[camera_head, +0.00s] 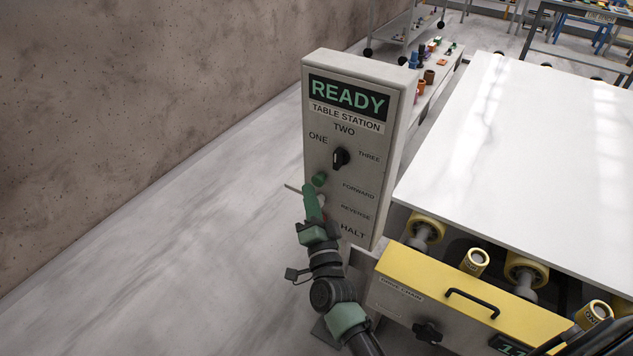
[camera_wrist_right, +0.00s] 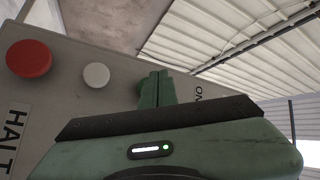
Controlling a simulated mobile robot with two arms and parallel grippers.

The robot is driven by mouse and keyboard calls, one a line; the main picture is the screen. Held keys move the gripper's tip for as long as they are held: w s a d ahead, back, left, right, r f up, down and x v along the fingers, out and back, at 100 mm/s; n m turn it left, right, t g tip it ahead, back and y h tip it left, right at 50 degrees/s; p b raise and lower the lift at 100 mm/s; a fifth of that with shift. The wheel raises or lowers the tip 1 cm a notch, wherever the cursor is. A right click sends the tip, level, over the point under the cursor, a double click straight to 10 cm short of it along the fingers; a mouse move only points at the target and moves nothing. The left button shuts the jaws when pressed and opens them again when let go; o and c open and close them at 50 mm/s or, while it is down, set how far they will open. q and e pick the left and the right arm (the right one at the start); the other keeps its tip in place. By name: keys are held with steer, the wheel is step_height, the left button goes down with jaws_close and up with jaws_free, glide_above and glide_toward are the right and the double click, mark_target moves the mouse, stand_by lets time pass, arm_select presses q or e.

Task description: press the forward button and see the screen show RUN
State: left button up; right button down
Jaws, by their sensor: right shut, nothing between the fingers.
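The upright grey control panel (camera_head: 352,212) has a screen (camera_head: 347,96) that reads READY. In the right wrist view the shut fingers (camera_wrist_right: 157,88) point toward the panel and largely hide the spot of the forward button. The white button (camera_wrist_right: 96,75) and the red button (camera_wrist_right: 29,59) by HALT are in plain view there. My left gripper is not in view.
A black selector knob (camera_head: 340,159) sits above the forward button, among ONE, TWO and THREE. The floor left of the panel is clear.

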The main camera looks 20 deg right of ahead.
steer(key=shift+w+d, duration=0.15)
stand_by(0.7)
steer(key=shift+w+d, duration=0.1)
steer(key=shift+d, duration=0.1)
steer(key=shift+w+d, duration=0.35)
steer(key=shift+d, duration=0.1)
stand_by(0.8)
steer(key=shift+a, duration=0.1)
steer(key=shift+s+a, duration=0.6)
steer(key=shift+a, duration=0.05)
steer(key=shift+a, duration=0.1)
steer(key=s+a, duration=0.1)
steer(key=a, duration=0.1)
steer(key=s+a+p, duration=0.1)
steer(key=s, duration=0.1)
steer(key=shift+a, duration=0.4)
